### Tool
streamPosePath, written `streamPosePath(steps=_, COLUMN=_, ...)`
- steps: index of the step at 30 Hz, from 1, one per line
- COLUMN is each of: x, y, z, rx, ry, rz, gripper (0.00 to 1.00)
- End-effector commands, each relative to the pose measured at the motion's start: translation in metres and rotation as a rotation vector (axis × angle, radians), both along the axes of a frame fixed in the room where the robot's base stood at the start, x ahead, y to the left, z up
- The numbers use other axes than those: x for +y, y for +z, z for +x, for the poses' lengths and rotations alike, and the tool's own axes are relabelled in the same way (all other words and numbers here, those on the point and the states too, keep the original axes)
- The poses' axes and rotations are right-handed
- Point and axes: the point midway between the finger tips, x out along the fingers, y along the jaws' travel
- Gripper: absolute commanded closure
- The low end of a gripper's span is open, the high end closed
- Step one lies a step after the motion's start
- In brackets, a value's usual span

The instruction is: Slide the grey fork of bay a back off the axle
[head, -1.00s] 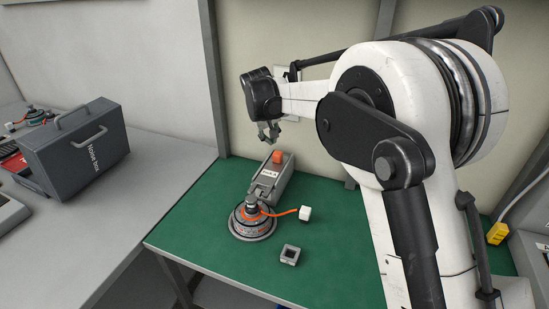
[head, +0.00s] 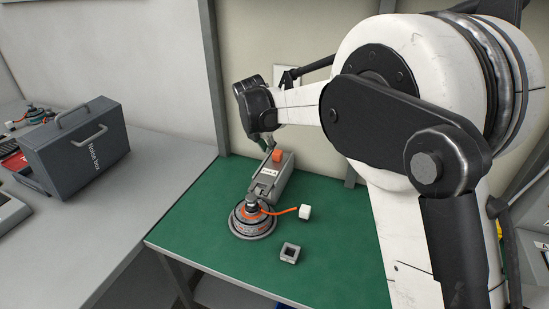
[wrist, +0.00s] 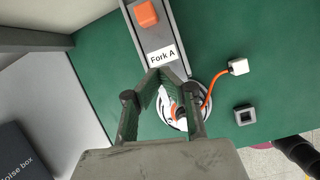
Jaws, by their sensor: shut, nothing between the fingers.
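The grey fork (head: 269,181), labelled "Fork A" in the wrist view (wrist: 152,33), lies on the green mat with an orange block (head: 284,160) on its back end. Its front end reaches the round hub motor (head: 252,222), which has an orange cable ending in a white plug (head: 305,212). My gripper (head: 267,153) is just above the fork, beside the orange block in the head view. In the wrist view, the fingertips (wrist: 167,72) are together with nothing between them, near the label and over the fork's front part. The fingers hide the fork's front end and part of the motor.
A small grey square socket piece (head: 290,253) lies on the green mat (head: 330,262), right of the motor. A grey "Noise box" (head: 75,148) stands on the grey bench at left. The wall is close behind the fork.

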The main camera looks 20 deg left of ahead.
Motion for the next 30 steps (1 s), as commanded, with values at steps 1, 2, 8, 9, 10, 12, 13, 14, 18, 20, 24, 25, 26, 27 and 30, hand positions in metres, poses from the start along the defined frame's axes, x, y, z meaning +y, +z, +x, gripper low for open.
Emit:
streamPosePath(steps=1, x=0.000, y=0.000, z=-0.002, rx=0.001, ry=0.055, rz=-0.022, gripper=1.00)
streamPosePath(steps=2, x=0.000, y=0.000, z=-0.002, rx=0.001, ry=0.087, rz=-0.035, gripper=1.00)
streamPosePath(steps=8, x=0.000, y=-0.002, z=-0.004, rx=0.004, ry=0.195, rz=-0.078, gripper=1.00)
streamPosePath(steps=9, x=0.000, y=-0.004, z=-0.003, rx=0.004, ry=0.199, rz=-0.079, gripper=1.00)
streamPosePath(steps=10, x=0.000, y=-0.006, z=-0.003, rx=0.004, ry=0.200, rz=-0.080, gripper=1.00)
streamPosePath(steps=12, x=0.000, y=-0.012, z=0.000, rx=0.004, ry=0.199, rz=-0.079, gripper=1.00)
streamPosePath(steps=13, x=0.000, y=-0.016, z=0.002, rx=0.004, ry=0.199, rz=-0.079, gripper=1.00)
streamPosePath(steps=14, x=0.000, y=-0.020, z=0.003, rx=0.004, ry=0.198, rz=-0.079, gripper=1.00)
streamPosePath(steps=18, x=-0.001, y=-0.043, z=0.013, rx=0.003, ry=0.198, rz=-0.079, gripper=1.00)
streamPosePath(steps=20, x=-0.001, y=-0.054, z=0.017, rx=0.003, ry=0.198, rz=-0.079, gripper=1.00)
streamPosePath(steps=24, x=-0.001, y=-0.078, z=0.027, rx=0.003, ry=0.197, rz=-0.079, gripper=1.00)
streamPosePath(steps=25, x=-0.002, y=-0.083, z=0.029, rx=0.003, ry=0.197, rz=-0.079, gripper=1.00)
streamPosePath(steps=26, x=-0.002, y=-0.088, z=0.031, rx=0.003, ry=0.197, rz=-0.079, gripper=1.00)
streamPosePath(steps=27, x=-0.002, y=-0.094, z=0.033, rx=0.003, ry=0.196, rz=-0.078, gripper=1.00)
streamPosePath(steps=30, x=-0.003, y=-0.093, z=0.048, rx=0.004, ry=0.195, rz=-0.079, gripper=1.00)
